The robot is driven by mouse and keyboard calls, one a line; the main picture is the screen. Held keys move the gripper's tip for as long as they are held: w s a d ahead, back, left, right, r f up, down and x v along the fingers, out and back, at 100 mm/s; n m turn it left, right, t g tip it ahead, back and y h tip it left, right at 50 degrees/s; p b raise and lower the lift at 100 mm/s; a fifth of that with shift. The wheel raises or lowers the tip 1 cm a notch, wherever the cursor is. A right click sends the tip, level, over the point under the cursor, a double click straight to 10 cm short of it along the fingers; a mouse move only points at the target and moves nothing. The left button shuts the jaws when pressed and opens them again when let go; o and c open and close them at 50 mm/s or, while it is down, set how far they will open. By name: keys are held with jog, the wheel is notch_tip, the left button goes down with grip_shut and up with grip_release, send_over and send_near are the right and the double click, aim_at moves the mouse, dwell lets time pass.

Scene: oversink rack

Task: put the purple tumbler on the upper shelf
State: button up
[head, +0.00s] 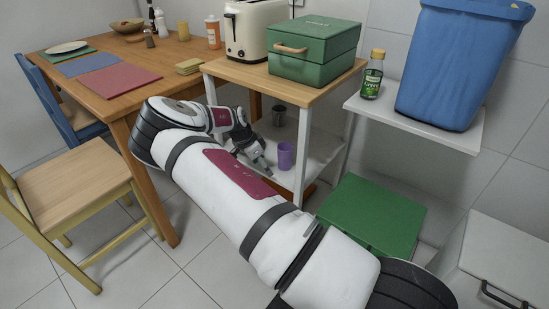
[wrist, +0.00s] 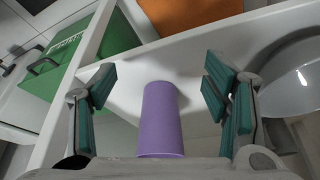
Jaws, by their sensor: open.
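The purple tumbler (head: 286,156) stands on the white lower shelf (head: 318,148) of the wooden-topped stand, near its front right. My gripper (head: 262,164) is just left of the tumbler in the head view, reaching into the stand under its top. In the wrist view the tumbler (wrist: 161,120) lies between the two green-padded fingers of my gripper (wrist: 160,88). The fingers are open, with a gap on each side of the tumbler.
A toaster (head: 258,28) and a green box (head: 312,50) stand on the stand's wooden top (head: 245,73). A white wall shelf (head: 420,122) holds a green bottle (head: 372,76) and a blue bin (head: 455,65).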

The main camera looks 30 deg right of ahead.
jog(key=s+a+r+n+y, duration=0.3)
jog(key=s+a+r, duration=0.3)
jog(key=r, duration=0.4)
jog(key=s+a+r+n+y, duration=0.25)
jog(key=s+a+r, duration=0.25)
jog(key=s+r, duration=0.45)
jog(key=s+a+r+n+y, duration=0.25)
jog(key=s+a+r, duration=0.35)
jog(key=r, duration=0.5)
jog(key=s+r+n+h, duration=0.1)
jog(key=s+n, duration=0.4)
jog(key=s, duration=0.9)
jog(key=s+r+n+h, duration=0.2)
jog(key=s+n, duration=0.3)
jog(key=s, duration=0.9)
jog(key=shift+a+r, duration=0.45)
jog(key=shift+r, duration=0.15)
notch_tip(320, 180, up, 31)
jog(key=t+p, duration=0.4)
jog(key=p, duration=2.5)
jog(key=shift+d+f+n, duration=0.15)
jog(key=shift+d+n, duration=0.1)
jog(key=shift+n, duration=0.05)
